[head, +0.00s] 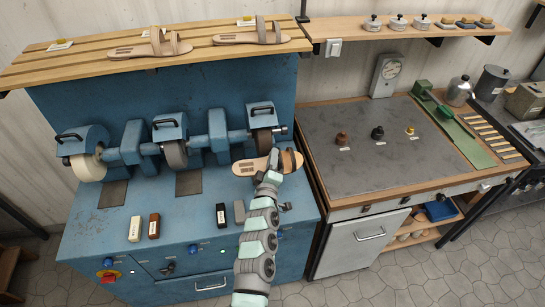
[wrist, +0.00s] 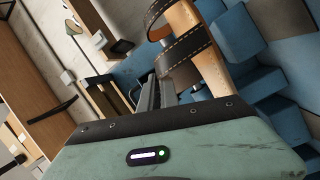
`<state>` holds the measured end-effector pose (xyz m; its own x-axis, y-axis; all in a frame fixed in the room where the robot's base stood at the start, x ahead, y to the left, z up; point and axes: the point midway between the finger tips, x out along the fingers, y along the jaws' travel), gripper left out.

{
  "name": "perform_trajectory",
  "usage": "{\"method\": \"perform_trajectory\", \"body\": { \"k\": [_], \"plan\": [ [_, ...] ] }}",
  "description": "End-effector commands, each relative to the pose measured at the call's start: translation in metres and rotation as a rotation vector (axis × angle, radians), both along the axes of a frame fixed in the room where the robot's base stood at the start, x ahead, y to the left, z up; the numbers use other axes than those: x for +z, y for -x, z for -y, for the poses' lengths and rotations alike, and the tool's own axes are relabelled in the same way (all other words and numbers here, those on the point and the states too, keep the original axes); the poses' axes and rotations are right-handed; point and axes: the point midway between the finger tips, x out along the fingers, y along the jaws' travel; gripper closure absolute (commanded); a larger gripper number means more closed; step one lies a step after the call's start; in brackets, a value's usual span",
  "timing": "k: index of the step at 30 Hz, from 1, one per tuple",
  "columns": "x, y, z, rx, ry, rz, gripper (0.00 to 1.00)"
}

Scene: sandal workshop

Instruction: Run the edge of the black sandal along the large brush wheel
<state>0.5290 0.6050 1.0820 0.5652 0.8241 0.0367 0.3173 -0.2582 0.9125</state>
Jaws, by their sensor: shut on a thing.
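My gripper (head: 268,178) is shut on the black sandal (head: 248,167), a tan sole with dark straps. In the wrist view the sandal (wrist: 211,62) rises from my gripper (wrist: 165,92), its black, white-stitched straps showing clearly. In the head view it is just in front of the right-hand wheel (head: 264,140) of the blue machine, which it partly covers. I cannot tell whether they touch. A grey wheel (head: 175,154) is in the middle and a pale wheel (head: 87,168) at the left. I cannot tell surely which is the large brush wheel.
White (head: 134,229), brown (head: 154,226), black (head: 221,215) and grey (head: 239,211) blocks lie on the blue machine's front ledge (head: 185,240). Sandals stand on the slatted shelf (head: 95,56) above. The grey-topped bench (head: 400,150) at the right has small labelled items and much bare surface.

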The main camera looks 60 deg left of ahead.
Motion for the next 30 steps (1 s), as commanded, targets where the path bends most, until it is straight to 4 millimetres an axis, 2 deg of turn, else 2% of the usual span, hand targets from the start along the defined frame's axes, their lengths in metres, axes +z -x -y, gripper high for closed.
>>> {"method": "perform_trajectory", "body": {
  "k": [15,30],
  "plan": [
    [0.003,-0.016,0.001,-0.001,-0.003,0.003,1.0],
    [0.002,-0.016,0.001,0.0,-0.004,0.003,1.0]
  ]
}}
